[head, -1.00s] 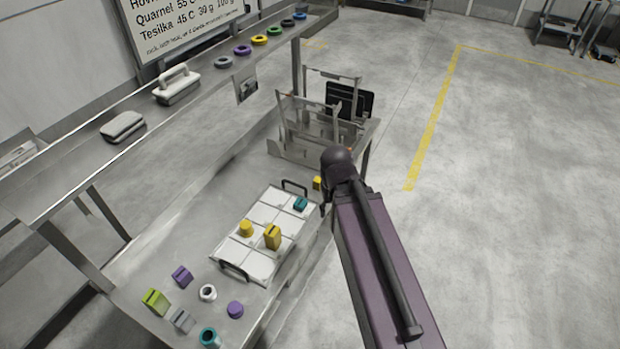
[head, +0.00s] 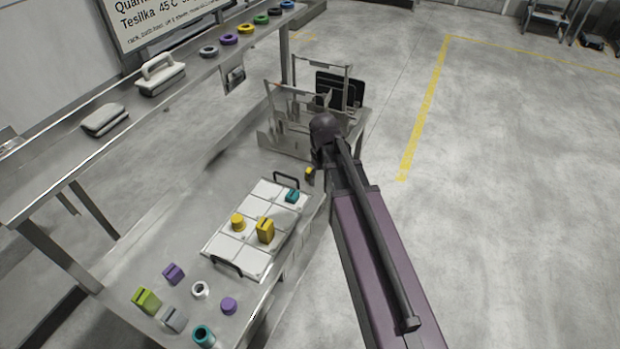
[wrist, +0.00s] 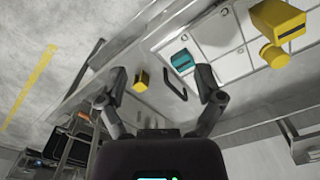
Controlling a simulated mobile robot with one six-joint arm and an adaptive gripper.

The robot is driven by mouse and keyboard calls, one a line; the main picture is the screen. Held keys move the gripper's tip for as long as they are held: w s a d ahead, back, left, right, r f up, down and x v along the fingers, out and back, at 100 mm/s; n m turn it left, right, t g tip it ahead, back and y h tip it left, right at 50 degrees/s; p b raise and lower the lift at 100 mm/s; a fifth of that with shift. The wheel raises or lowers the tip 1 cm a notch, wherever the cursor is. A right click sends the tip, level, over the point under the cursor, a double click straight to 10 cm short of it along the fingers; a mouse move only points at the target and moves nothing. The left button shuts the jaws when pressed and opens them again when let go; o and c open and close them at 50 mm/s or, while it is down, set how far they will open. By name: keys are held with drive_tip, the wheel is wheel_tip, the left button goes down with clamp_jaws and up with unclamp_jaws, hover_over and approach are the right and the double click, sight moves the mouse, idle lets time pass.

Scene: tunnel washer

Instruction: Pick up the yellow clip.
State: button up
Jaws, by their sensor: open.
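A small yellow block (head: 309,173), which looks like the yellow clip, lies on the bench just beyond the tray's far handle. In the head view it is partly hidden by my arm. In the wrist view the yellow clip (wrist: 141,81) shows whole, between the lines of my two fingers and nearer the left one. My gripper (wrist: 160,82) is open and empty, with the clip apart from both fingers. In the head view my wrist hides most of the gripper. A larger slotted yellow block (head: 265,231) and a yellow round piece (head: 238,222) are on the tray.
The white compartment tray (head: 215,247) also bears a teal piece (head: 292,195); its dark handle (wrist: 175,82) is close to the clip. A metal rack (head: 285,135) stands beyond the clip. Several loose pieces lie at the near bench end. A raised shelf (head: 60,155) runs along the left.

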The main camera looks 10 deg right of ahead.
sight(310, 171)
drive_tip(key=w+f+n+b, duration=0.2)
drive_tip(key=w+n, duration=0.1)
drive_tip(key=w, duration=0.6)
drive_tip(key=w+f+n+b, duration=0.2)
drive_tip(key=w+n, duration=0.2)
drive_tip(key=w, duration=0.5)
drive_tip(key=shift+w+f, duration=0.25)
drive_tip(key=shift+f, duration=0.1)
drive_tip(key=shift+f, duration=0.1)
wheel_tip(310, 171, down, 8)
drive_tip(key=b, duration=0.8)
drive_tip(key=shift+f, duration=0.2)
drive_tip(key=shift+f+b, duration=0.2)
drive_tip(key=shift+b, duration=0.2)
wheel_tip(310, 171, down, 5)
drive_tip(key=b, duration=0.5)
drive_tip(key=shift+w, duration=0.1)
drive_tip(key=shift+r, duration=0.1)
drive_tip(key=c, duration=1)
